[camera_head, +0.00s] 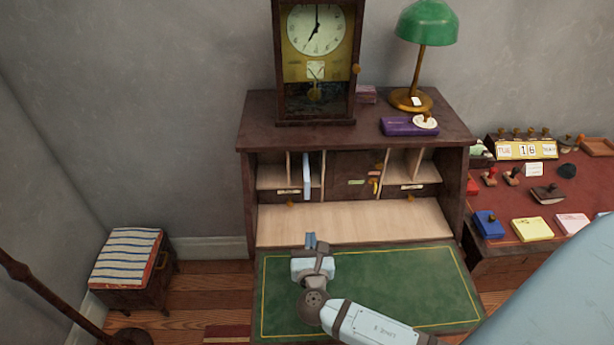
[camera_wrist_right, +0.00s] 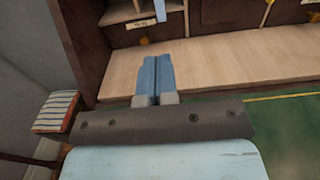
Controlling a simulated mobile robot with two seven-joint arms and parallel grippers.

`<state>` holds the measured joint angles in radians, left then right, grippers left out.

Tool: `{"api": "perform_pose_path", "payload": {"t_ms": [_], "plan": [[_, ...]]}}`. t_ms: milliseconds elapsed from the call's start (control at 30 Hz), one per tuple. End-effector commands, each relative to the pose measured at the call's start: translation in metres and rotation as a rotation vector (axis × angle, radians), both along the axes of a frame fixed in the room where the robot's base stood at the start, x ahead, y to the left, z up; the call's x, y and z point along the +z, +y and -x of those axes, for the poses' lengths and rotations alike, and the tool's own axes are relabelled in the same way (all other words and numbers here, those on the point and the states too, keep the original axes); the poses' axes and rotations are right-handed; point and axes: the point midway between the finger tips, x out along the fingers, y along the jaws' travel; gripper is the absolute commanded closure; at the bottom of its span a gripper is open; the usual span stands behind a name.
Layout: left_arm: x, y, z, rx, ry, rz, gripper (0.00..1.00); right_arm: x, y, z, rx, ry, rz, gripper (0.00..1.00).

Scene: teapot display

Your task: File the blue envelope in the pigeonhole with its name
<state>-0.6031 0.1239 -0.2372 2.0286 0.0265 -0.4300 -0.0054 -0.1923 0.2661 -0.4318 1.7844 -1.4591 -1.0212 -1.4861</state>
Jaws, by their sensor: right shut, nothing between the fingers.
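The blue envelope (camera_head: 306,176) stands on edge in a narrow pigeonhole on the left side of the desk (camera_head: 249,180), between thin wooden dividers. Its near edge also shows at the top of the right wrist view (camera_wrist_right: 160,10). A pale name label (camera_head: 289,191) sits below the left pigeonholes; its writing is too small to read. My right gripper (camera_head: 311,241) is at the front of the desk, apart from the envelope. Its fingers are together with nothing between them, as the right wrist view shows (camera_wrist_right: 156,78). My left gripper is not in view.
The pale wooden shelf (camera_head: 350,223) and green writing surface (camera_head: 410,285) are bare. A clock (camera_head: 315,60), a green lamp (camera_head: 427,25) and a purple box (camera_head: 405,127) stand on top. A side table (camera_head: 500,200) with stamps and pads is at the right, a striped stool (camera_head: 130,255) at the left.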

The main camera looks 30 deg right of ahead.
Motion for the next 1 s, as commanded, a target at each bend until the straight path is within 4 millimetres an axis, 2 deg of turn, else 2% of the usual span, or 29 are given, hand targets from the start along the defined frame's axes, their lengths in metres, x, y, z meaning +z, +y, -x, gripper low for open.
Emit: {"api": "perform_pose_path", "payload": {"t_ms": [67,167,700,1000], "plan": [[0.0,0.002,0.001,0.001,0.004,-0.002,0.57,0.001,0.002,0.004,0.002,-0.002,-0.001,1.0],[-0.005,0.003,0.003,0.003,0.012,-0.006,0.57,0.0,-0.002,-0.002,0.001,-0.004,-0.001,1.0],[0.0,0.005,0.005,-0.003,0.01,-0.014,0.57,0.0,-0.057,-0.092,0.0,-0.003,0.002,1.0],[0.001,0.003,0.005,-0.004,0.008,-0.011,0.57,-0.001,-0.07,-0.114,0.001,-0.003,-0.001,1.0]]}}
